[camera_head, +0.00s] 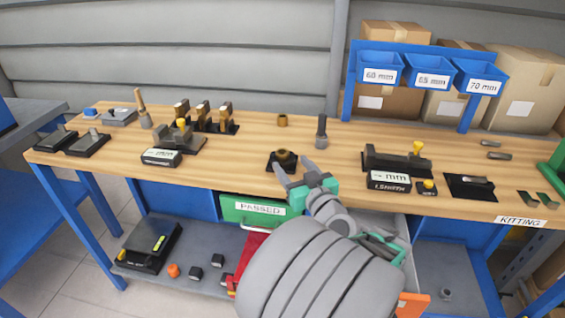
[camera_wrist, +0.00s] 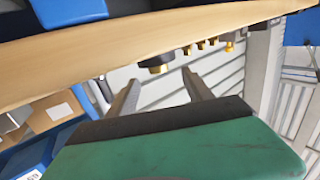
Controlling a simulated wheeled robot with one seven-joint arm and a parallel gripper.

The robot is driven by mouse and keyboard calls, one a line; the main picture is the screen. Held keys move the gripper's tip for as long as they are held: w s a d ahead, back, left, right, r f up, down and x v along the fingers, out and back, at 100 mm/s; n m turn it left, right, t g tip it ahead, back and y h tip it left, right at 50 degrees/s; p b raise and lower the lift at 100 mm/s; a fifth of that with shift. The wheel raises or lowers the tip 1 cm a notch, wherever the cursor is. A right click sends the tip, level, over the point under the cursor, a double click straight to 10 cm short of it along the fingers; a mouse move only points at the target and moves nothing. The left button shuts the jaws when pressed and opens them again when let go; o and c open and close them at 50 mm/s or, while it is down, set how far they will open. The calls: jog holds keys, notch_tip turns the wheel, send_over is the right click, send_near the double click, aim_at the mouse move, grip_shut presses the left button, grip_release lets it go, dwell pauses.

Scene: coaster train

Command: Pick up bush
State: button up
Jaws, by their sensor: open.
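One brass bush (camera_head: 285,155) sits on a small black base (camera_head: 272,164) near the middle of the wooden bench. A second brass ring-like bush (camera_head: 282,120) stands on bare wood farther back. My gripper (camera_head: 294,168) is open and empty, with its two fingers just in front of the bush on the base, apart from it. In the wrist view, a brass piece on a dark part (camera_wrist: 157,66) shows beyond and between the open fingertips (camera_wrist: 162,80). I cannot tell whether the fingers are level with it.
A dark upright post (camera_head: 321,131) stands right of the rear bush. Black fixtures with brass parts (camera_head: 202,117) are at left. A black fixture labelled "mm" (camera_head: 395,163) is at right. Blue bins (camera_head: 430,76) stand at the back right. Bare wood (camera_head: 240,155) lies left of the base.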

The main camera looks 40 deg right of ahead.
aim_at(285, 156)
jog(key=x, duration=0.6)
jog(key=shift+s+p, duration=0.1)
jog(key=shift+p, duration=0.25)
jog(key=shift+d, duration=0.1)
grip_shut()
